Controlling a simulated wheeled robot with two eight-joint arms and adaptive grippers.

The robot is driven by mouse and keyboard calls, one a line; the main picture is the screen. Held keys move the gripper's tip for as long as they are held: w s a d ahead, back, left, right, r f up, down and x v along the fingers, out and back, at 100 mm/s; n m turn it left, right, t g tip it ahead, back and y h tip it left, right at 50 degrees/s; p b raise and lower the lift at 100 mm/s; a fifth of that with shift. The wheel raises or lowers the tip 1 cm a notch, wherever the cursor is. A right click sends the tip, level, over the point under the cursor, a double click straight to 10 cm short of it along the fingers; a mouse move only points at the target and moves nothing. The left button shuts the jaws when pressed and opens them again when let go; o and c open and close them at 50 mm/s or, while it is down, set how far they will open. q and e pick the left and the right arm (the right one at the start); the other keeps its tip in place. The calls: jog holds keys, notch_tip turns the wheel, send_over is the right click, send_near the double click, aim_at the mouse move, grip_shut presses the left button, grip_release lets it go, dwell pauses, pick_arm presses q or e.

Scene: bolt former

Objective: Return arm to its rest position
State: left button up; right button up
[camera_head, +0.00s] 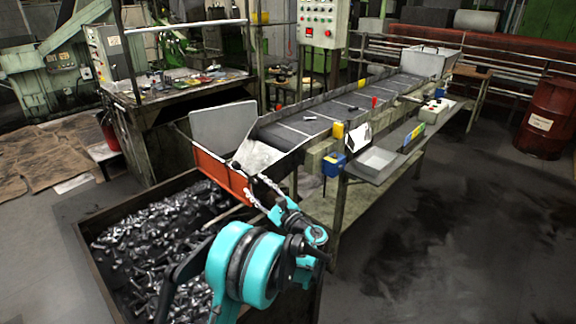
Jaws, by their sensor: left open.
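My left arm, teal and black, rises from the bottom middle of the head view. Its left gripper (256,187) is small and partly blends with the orange chute behind it. It is open, and I see nothing held between its fingers. It appears in front of the orange chute (214,174) at the near end of the conveyor (318,117); I cannot tell the exact gap. My right gripper is out of view.
A dark bin (92,262) full of loose metal bolts (165,245) lies below the chute, partly hidden by my arm. A grey tray (377,163) is mounted beside the conveyor. A workbench (180,92) stands at left, a red barrel (548,118) at right. The right floor is open.

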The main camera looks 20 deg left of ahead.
pick_arm(q)
jog(key=s+d+f+n+h, duration=0.2)
jog(key=s+d+n+h, duration=0.3)
jog(key=s, duration=0.5)
jog(key=s+d+f+n+g+h, duration=0.1)
jog(key=s+d+f+n+h, duration=0.2)
jog(key=s+d+n+h, duration=0.3)
jog(key=s+d+f+n+h, duration=0.3)
jog(key=s+d+n+h, duration=0.2)
jog(key=s, duration=1)
jog(key=d+h, duration=0.2)
jog(key=d, duration=0.1)
jog(key=shift+n+g, duration=0.3)
jog(key=shift+s, duration=0.1)
